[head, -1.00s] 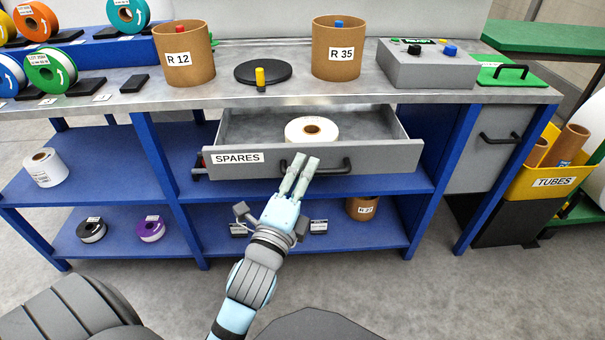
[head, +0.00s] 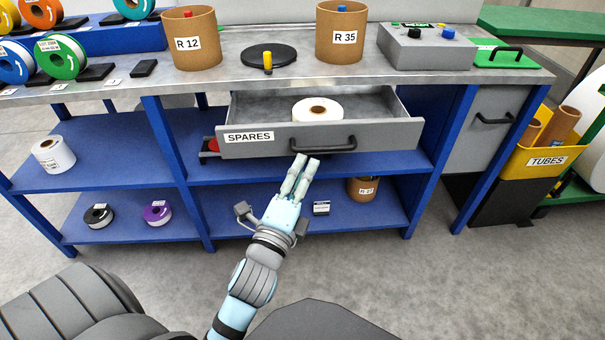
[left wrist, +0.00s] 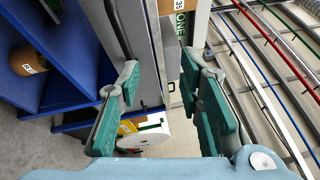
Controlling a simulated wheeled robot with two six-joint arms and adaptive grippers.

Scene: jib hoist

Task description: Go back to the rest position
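My left gripper (head: 307,160) is in the middle of the head view, pointing at the bench. Its fingertips show just below the front of the grey SPARES drawer (head: 388,140), under its black handle (head: 322,146). It looks apart from the handle, though the exact gap is hard to tell. In the left wrist view its green-padded fingers (left wrist: 165,108) stand apart with nothing held between them. The drawer is pulled out and holds a white roll (head: 318,109) with a brown core. My right gripper is not in view.
The steel-topped bench carries containers R 12 (head: 190,40) and R 35 (head: 339,33), a black disc (head: 268,57) and a grey control box (head: 428,48). Blue legs and shelves stand below. A yellow TUBES bin (head: 540,160) is at right. The floor in front is open.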

